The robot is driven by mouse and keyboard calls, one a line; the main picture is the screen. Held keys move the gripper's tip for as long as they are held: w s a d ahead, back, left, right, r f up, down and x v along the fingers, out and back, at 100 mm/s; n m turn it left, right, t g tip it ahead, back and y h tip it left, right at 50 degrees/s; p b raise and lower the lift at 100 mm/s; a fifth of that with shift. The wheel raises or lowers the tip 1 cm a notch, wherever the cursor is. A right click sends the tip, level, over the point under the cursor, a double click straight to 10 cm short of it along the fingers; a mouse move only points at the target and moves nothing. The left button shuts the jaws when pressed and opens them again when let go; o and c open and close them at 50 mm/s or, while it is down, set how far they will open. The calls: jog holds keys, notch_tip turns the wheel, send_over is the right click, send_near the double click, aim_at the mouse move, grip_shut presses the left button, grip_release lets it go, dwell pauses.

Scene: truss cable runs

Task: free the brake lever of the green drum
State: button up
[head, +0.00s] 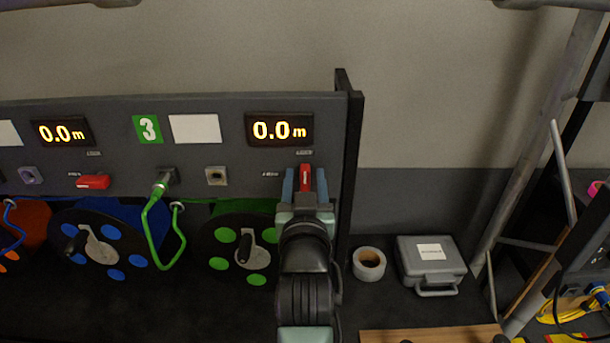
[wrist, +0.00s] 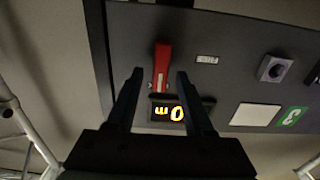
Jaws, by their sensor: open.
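The green drum (head: 225,255), a black reel with green discs and a crank, sits under panel 3, partly hidden by my arm. Its red brake lever (head: 305,175) is on the panel below the right 0.0 m display and points up and down in the head view. The lever also shows in the wrist view (wrist: 162,62). My gripper (head: 305,182) is open, with one finger on each side of the lever in the head view. In the wrist view my gripper (wrist: 159,76) has a finger to each side of the lever, with gaps visible; I cannot tell how deep it sits.
A blue drum (head: 135,215) with its red lever (head: 93,182) lying sideways is to the left. A green cable (head: 155,235) hangs from a panel connector. A black post (head: 350,150) stands close right of my gripper. A tape roll (head: 368,264) and grey case (head: 430,262) lie beyond it.

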grip_shut()
dwell(0.3)
jog(key=shift+n, duration=0.3)
jog(key=n, duration=0.1)
jog(key=n+b, duration=0.1)
jog(key=n, duration=0.1)
jog(key=shift+a+f+n, duration=0.1)
jog(key=shift+a+n, duration=0.2)
jog(key=n, duration=0.1)
jog(key=n+b, duration=0.1)
jog(key=n, duration=0.2)
jog(key=shift+a+f+b, duration=0.25)
jog(key=shift+a+b, duration=0.05)
jog(key=shift+a, duration=0.05)
jog(key=n, duration=0.5)
jog(key=shift+a+f+n+b, duration=0.2)
jog(key=shift+f+n+b, duration=0.1)
jog(key=shift+n+b, duration=0.1)
jog(key=shift+a+f+n, duration=0.1)
jog(key=shift+f+n, duration=0.05)
jog(key=shift+n, duration=0.8)
jog(key=shift+f+n, duration=0.15)
jog(key=shift+n, duration=0.8)
